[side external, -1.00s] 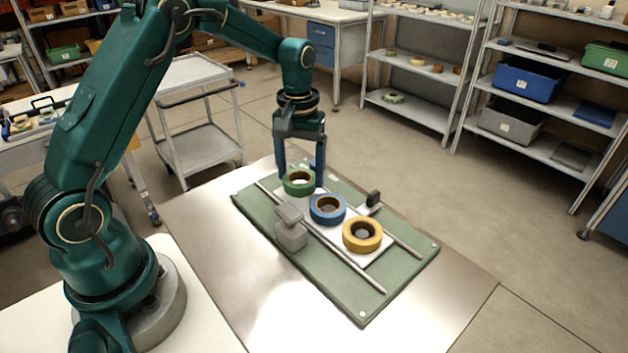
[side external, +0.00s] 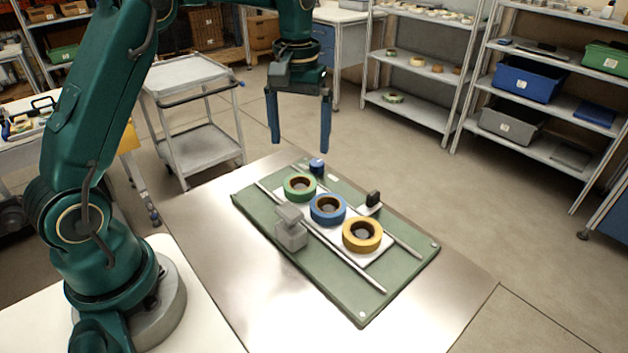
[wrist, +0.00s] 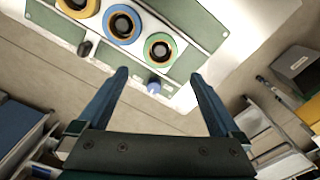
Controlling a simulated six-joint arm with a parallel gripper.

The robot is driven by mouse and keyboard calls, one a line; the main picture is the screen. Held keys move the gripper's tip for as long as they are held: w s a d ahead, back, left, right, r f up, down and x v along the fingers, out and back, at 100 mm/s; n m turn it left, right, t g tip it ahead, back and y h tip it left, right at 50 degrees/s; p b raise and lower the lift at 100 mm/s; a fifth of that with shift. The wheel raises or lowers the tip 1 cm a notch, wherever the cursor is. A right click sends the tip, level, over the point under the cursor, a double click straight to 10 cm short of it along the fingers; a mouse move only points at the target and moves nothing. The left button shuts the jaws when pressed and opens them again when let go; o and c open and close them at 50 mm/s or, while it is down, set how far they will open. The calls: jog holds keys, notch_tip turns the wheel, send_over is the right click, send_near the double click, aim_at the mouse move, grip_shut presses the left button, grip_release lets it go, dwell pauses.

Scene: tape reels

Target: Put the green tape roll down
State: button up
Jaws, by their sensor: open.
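The green tape roll (side external: 299,196) lies flat at the far end of a row of three rolls on a white plate. The blue tape roll (side external: 314,212) is in the middle and the yellow tape roll (side external: 376,240) is at the near end. My gripper (side external: 299,145) is open and empty, raised above the board. In the wrist view the green roll (wrist: 172,41) shows beyond the open fingers (wrist: 158,78), apart from them. The blue roll (wrist: 136,34) and part of the yellow roll (wrist: 90,8) also show there.
The green board (side external: 345,309) carries two metal rails, a grey block (side external: 290,236), a black knob (side external: 373,198) and a small blue cylinder (side external: 317,167) near the green roll. Bare metal table (side external: 225,255) surrounds the board. A cart (side external: 188,73) and shelves stand behind.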

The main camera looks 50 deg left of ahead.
jog(key=s+d+r+m+t, duration=0.3)
jog(key=s+d+r, duration=0.2)
jog(key=s+r, duration=0.4)
jog(key=s+d+f+m+t, duration=0.2)
jog(key=s+f, duration=0.3)
jog(key=s, duration=0.4)
jog(key=shift+d+m+t, duration=0.25)
jog(key=shift+m+t, duration=0.05)
jog(key=shift+m, duration=0.2)
dwell(0.9)
